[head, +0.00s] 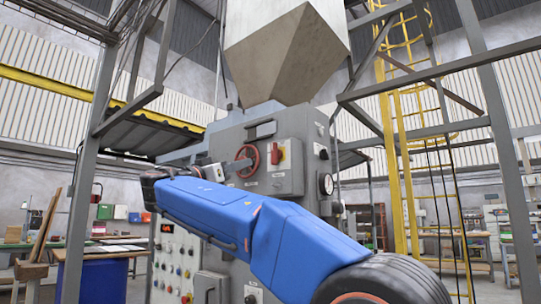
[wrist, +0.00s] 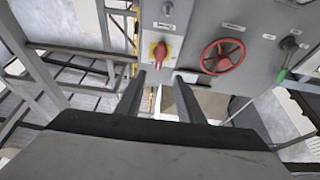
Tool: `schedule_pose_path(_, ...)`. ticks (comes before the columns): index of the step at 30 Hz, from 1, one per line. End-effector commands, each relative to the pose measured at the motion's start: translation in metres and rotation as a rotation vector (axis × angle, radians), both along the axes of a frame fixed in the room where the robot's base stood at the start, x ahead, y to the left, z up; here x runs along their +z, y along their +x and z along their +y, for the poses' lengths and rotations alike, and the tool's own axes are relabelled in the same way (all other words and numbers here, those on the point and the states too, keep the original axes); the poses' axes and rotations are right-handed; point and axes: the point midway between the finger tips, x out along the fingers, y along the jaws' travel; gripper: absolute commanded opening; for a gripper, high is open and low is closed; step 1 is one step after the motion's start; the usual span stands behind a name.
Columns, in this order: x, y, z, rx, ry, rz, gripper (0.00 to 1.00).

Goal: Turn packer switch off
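A red rotary switch on a yellow plate (head: 278,153) is on a grey box on the machine's front. It also shows in the wrist view (wrist: 159,51), its red handle roughly upright in that picture. The label near it is too small to read. My gripper (wrist: 159,75) is open, with its two dark fingers apart and nothing between them. In the wrist view the switch appears just beyond the fingertips, between their lines, with no contact visible. In the head view my gripper (head: 226,169) is left of the switch, near the red handwheel, partly hidden by my arm.
The red handwheel (wrist: 222,56) is beside the switch, with a green-handled lever (wrist: 286,60) beyond it.

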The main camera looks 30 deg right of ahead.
Motion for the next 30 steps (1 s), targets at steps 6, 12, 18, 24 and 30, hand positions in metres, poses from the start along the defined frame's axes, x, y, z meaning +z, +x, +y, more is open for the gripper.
schedule_pose_path(6, 0.011, 0.005, -0.012, -0.004, -0.009, -0.019, 0.34)
schedule_pose_path(12, 0.022, 0.015, -0.041, -0.004, -0.008, -0.016, 0.34)
schedule_pose_path(18, 0.036, 0.026, -0.071, -0.004, -0.008, -0.016, 0.34)
schedule_pose_path(24, 0.049, 0.037, -0.101, -0.004, -0.008, -0.015, 0.34)
schedule_pose_path(30, 0.06, 0.048, -0.128, -0.003, -0.007, -0.015, 0.34)
